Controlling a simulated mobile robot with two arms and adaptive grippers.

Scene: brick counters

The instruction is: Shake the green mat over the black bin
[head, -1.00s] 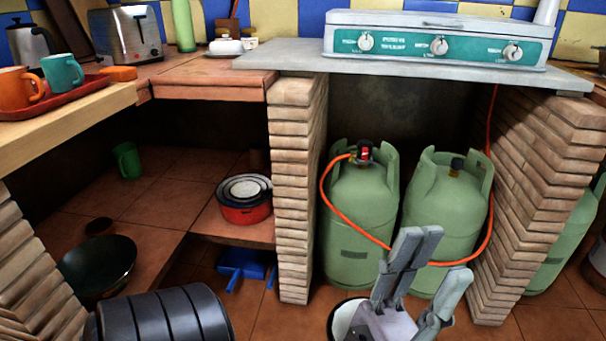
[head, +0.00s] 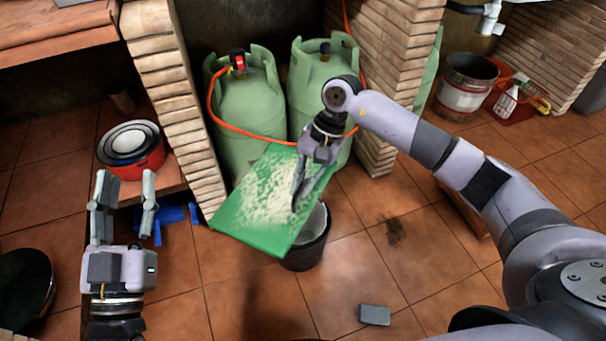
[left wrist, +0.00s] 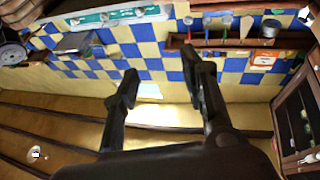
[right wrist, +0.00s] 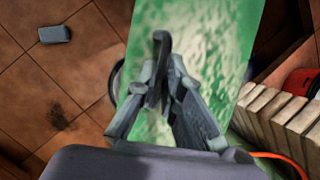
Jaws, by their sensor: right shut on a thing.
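The green mat (head: 235,212) is held out flat and a little tilted in front of the gas cylinders, its middle covered with pale crumbs or powder. My right gripper (head: 298,200) is shut on the mat near its right edge. The mat also fills the middle of the right wrist view (right wrist: 205,30), under the fingers (right wrist: 165,95). The black bin (head: 308,245) stands on the floor below the mat's right end, its opening partly hidden by the mat. My left gripper (head: 122,195) is open and empty at the left, its fingers pointing up.
Two green gas cylinders (head: 248,120) with an orange hose stand close behind the mat, between brick pillars (head: 165,85). Red and white bowls (head: 132,150) sit on a low shelf at left. A grey block (head: 374,315) and a dark dirt patch (head: 396,232) lie on the open floor.

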